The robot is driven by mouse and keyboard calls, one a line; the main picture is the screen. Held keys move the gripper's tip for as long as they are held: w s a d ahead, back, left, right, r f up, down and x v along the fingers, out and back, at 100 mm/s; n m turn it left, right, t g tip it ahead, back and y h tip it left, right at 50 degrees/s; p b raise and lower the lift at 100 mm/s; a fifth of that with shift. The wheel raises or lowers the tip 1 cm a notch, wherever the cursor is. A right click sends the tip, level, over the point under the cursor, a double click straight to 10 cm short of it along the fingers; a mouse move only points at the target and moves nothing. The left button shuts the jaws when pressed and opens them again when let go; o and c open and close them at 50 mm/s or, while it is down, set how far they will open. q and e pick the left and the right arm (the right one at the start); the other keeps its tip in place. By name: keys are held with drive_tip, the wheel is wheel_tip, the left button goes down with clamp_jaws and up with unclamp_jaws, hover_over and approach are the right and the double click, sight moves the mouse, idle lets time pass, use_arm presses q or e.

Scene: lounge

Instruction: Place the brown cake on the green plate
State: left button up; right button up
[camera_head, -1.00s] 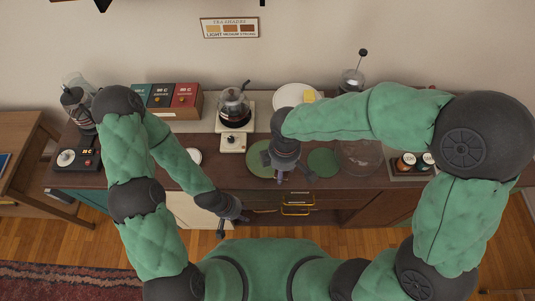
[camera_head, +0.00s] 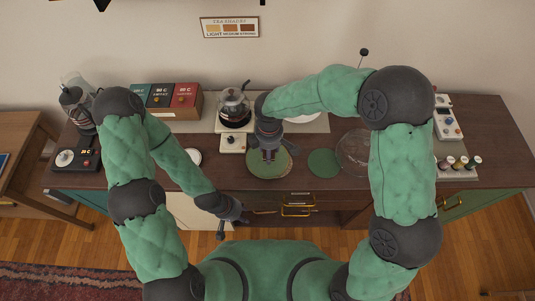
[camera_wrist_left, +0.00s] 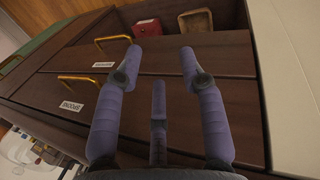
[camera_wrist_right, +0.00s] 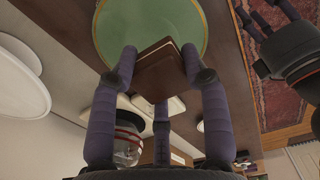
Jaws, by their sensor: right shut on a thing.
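My right gripper (camera_wrist_right: 158,62) is shut on the brown cake (camera_wrist_right: 156,72), a dark brown block with a lighter layer along its edge. In the head view my right gripper (camera_head: 268,153) is over the green plate (camera_head: 262,171); its fingers mostly hide the cake there. The green plate (camera_wrist_right: 150,22) lies behind the cake in the right wrist view; I cannot tell whether cake and plate touch. My left gripper (camera_head: 226,222) is in front of the counter, open and empty. Its spread fingers (camera_wrist_left: 160,62) face drawer fronts in the left wrist view.
A coffee maker (camera_head: 234,110) stands behind the plate. To its right are a round green mat (camera_head: 323,163) and a clear bowl (camera_head: 353,150). A white saucer (camera_head: 194,156) lies to the left. A white plate (camera_wrist_right: 20,90) shows in the right wrist view.

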drive_tip(key=shift+w+a+f, duration=0.2)
drive_tip(key=shift+w+f, duration=0.7)
drive_tip(key=shift+f, duration=0.25)
drive_tip(key=shift+w+f+b, duration=0.15)
drive_tip(key=shift+f+b, duration=0.35)
drive_tip(key=shift+f, duration=1.1)
drive_tip(key=shift+f, duration=0.2)
drive_tip(key=o, duration=1.1)
drive_tip(key=shift+o, duration=0.2)
drive_tip(key=shift+r, duration=0.6)
wheel_tip(320, 180, up, 11)
drive_tip(key=shift+r+p, duration=0.15)
drive_tip(key=shift+p, duration=0.95)
